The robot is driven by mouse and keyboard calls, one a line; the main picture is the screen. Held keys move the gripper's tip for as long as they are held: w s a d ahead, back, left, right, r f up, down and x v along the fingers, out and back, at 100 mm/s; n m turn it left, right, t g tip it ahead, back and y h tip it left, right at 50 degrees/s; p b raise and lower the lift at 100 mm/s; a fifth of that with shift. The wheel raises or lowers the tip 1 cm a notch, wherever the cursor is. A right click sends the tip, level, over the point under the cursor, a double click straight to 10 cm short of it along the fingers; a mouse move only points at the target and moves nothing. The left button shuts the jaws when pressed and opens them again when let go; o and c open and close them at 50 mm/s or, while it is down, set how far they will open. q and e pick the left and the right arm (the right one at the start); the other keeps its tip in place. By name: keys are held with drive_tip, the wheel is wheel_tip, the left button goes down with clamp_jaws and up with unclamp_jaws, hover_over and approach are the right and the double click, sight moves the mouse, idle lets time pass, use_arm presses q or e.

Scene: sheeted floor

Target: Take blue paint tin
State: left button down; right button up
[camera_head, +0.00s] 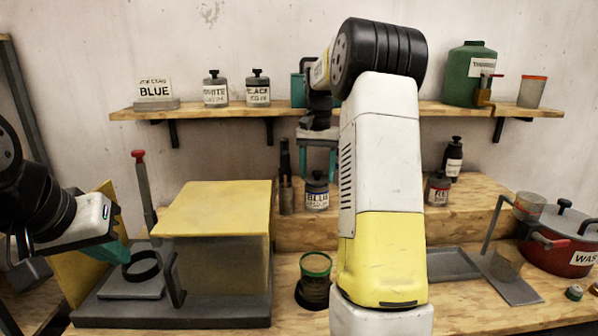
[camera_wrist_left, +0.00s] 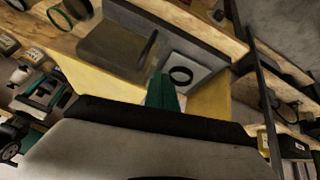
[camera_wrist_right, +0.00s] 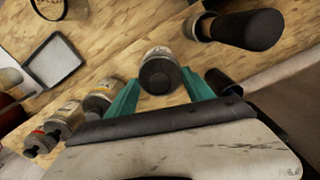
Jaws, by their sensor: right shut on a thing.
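The blue paint tin (camera_head: 317,191), a grey tin with a dark lid and a label reading BLUE, is on the raised wooden step. My right gripper (camera_head: 318,168) reaches down from above with teal fingers on either side of the tin. In the right wrist view, the tin (camera_wrist_right: 160,72) sits between the two fingers, and the gripper is shut on it. I cannot tell whether the tin touches the step. My left gripper (camera_head: 118,252) is at the left, above the grey base. In the left wrist view, its teal fingers (camera_wrist_left: 163,92) are together and empty.
A yellow-topped box (camera_head: 214,208) stands on the left of the bench. A green-rimmed cup (camera_head: 315,281) stands in front. A wall shelf (camera_head: 240,111) with tins runs above.

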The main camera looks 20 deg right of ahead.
drive_tip(key=o, duration=1.7)
drive_tip(key=shift+r, duration=0.15)
drive_tip(key=shift+r, duration=3.4)
clamp_jaws()
drive_tip(key=shift+f, duration=0.15)
